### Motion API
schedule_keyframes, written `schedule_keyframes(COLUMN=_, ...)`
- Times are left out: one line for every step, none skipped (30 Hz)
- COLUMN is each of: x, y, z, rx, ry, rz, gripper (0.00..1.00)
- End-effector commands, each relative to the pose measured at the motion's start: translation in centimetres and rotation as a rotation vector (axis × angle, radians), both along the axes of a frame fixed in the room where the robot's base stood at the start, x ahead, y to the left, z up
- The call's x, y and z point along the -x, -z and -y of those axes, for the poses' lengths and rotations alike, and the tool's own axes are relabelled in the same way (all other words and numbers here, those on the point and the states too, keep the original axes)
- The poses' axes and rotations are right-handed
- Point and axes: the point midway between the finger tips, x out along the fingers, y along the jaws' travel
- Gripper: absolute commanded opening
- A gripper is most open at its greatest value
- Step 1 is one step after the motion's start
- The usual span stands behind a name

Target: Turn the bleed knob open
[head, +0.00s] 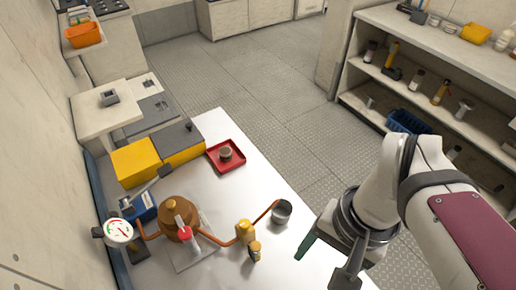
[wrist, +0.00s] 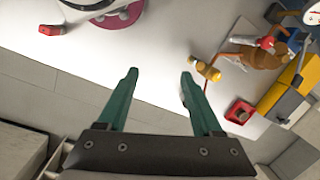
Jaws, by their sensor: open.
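A brown domed housing (head: 178,214) stands on a plate on the white bench, with a white-stemmed red handle (head: 183,229) at its front. A copper pipe runs from it to a yellow brass fitting (head: 245,232) with a small knob-like end (head: 254,250), then on to a grey cup (head: 281,212). I cannot tell for sure which part is the bleed knob. My gripper (wrist: 160,73) is open and empty, its green fingers pointing over the bench. The brass fitting shows just right of the fingers in the wrist view (wrist: 207,70). In the head view my gripper (head: 307,245) is right of the cup, apart from it.
A round gauge (head: 118,232) is at the left of the housing. Shelves (head: 440,75) line the right. The bench's near right part looks clear.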

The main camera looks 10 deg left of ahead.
Motion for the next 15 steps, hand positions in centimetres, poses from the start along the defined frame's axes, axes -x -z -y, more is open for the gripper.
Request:
schedule_keyframes(x=-2.9, y=-1.2, z=-1.1, rx=0.004, ry=-0.060, rz=-0.039, gripper=0.64)
schedule_keyframes(x=-4.8, y=-1.8, z=-2.0, rx=0.008, ry=-0.102, rz=-0.064, gripper=0.64)
schedule_keyframes(x=-7.4, y=-2.4, z=-3.4, rx=0.013, ry=-0.155, rz=-0.099, gripper=0.64)
schedule_keyframes(x=-9.3, y=-2.6, z=-4.6, rx=0.018, ry=-0.193, rz=-0.124, gripper=0.64)
schedule_keyframes(x=-11.0, y=-2.5, z=-5.9, rx=0.022, ry=-0.229, rz=-0.148, gripper=0.64)
schedule_keyframes(x=-13.0, y=-2.2, z=-7.7, rx=0.029, ry=-0.274, rz=-0.176, gripper=0.64)
schedule_keyframes(x=-14.3, y=-1.8, z=-9.0, rx=0.034, ry=-0.303, rz=-0.194, gripper=0.64)
schedule_keyframes(x=-15.4, y=-1.4, z=-10.2, rx=0.037, ry=-0.329, rz=-0.211, gripper=0.64)
schedule_keyframes(x=-16.5, y=-0.7, z=-11.7, rx=0.042, ry=-0.357, rz=-0.230, gripper=0.64)
schedule_keyframes(x=-17.1, y=-0.2, z=-12.7, rx=0.044, ry=-0.375, rz=-0.242, gripper=0.64)
schedule_keyframes(x=-17.6, y=0.3, z=-13.5, rx=0.047, ry=-0.390, rz=-0.252, gripper=0.64)
schedule_keyframes(x=-18.1, y=0.8, z=-14.4, rx=0.049, ry=-0.405, rz=-0.263, gripper=0.64)
schedule_keyframes(x=-18.3, y=1.1, z=-14.9, rx=0.050, ry=-0.412, rz=-0.268, gripper=0.64)
schedule_keyframes(x=-18.5, y=1.3, z=-15.2, rx=0.052, ry=-0.417, rz=-0.270, gripper=0.64)
schedule_keyframes(x=-18.5, y=1.6, z=-15.4, rx=0.052, ry=-0.422, rz=-0.275, gripper=0.64)
